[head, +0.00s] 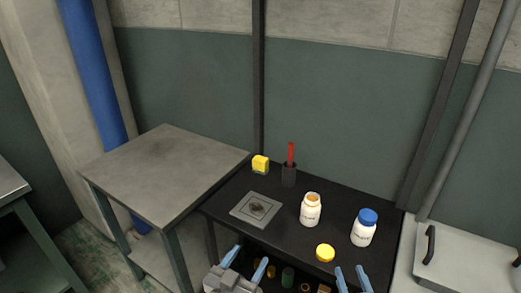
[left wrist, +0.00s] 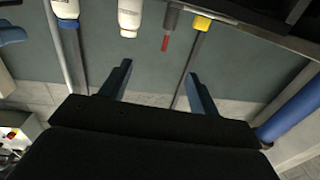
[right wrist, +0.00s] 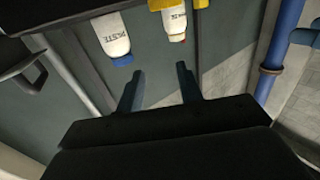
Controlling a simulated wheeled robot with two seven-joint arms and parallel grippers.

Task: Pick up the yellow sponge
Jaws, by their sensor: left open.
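The yellow sponge (head: 260,164) sits at the back left of the black table, beside a dark holder. It also shows upside down at the top of the left wrist view (left wrist: 201,24). My left gripper (head: 246,262) is open and empty at the table's front edge, well in front of the sponge and apart from it. My right gripper (head: 351,278) is open and empty at the front edge further right, with its fingers apart in the right wrist view (right wrist: 160,85).
The black table (head: 225,203) also holds a grey square plate (head: 257,208), a dark holder (head: 288,176) with a red-handled tool (head: 291,153), an open white jar (head: 310,212), a yellow lid (head: 325,253) and a blue-capped bottle (head: 363,230). A grey metal table (head: 165,170) adjoins on the left.

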